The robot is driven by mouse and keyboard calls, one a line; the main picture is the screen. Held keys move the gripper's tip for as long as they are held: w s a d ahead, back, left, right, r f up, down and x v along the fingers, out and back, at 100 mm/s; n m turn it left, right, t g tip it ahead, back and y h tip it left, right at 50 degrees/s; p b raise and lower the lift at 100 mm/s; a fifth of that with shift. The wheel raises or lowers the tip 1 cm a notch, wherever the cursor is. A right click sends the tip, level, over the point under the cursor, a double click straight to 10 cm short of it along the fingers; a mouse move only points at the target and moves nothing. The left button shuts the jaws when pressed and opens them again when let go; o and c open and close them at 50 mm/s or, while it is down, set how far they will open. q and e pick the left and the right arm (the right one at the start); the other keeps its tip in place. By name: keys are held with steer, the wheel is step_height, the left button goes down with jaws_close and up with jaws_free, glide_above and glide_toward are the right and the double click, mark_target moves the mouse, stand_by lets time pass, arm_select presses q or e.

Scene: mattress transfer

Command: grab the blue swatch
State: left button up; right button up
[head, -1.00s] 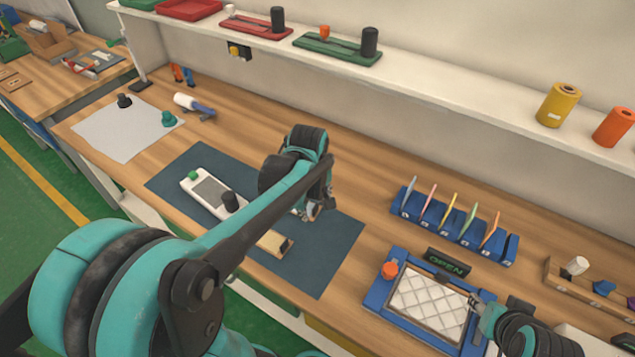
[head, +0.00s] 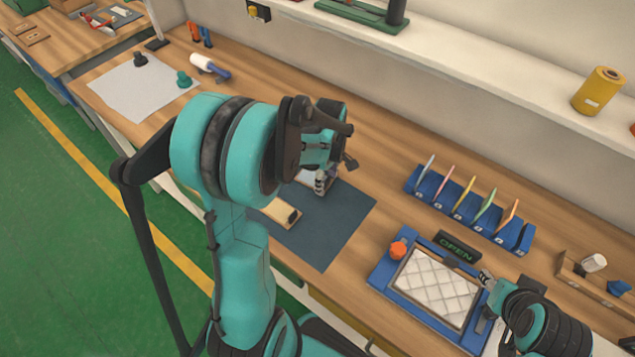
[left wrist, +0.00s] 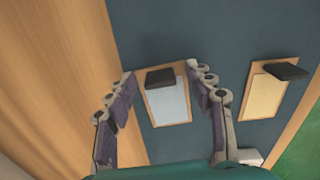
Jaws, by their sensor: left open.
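The light blue swatch (left wrist: 170,104) lies on a small wooden board on the dark mat, with a black block (left wrist: 160,77) at its top end. In the left wrist view it lies between the two fingers of my left gripper (left wrist: 160,77), which are spread and empty. In the head view my left gripper (head: 323,181) is above the mat, and my arm hides much of that area. My right gripper (head: 486,279) is at the right edge of a white quilted pad (head: 434,287); its jaws are too small to read.
A cream swatch (left wrist: 266,98) on its own wooden board lies to the right in the wrist view. The dark mat (head: 338,228) has bare room around the boards. A blue rack (head: 470,211) with several coloured cards and an OPEN sign (head: 457,246) stand right.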

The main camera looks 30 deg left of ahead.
arm_select(q)
steer(key=c, duration=1.1)
steer(key=shift+r, duration=0.15)
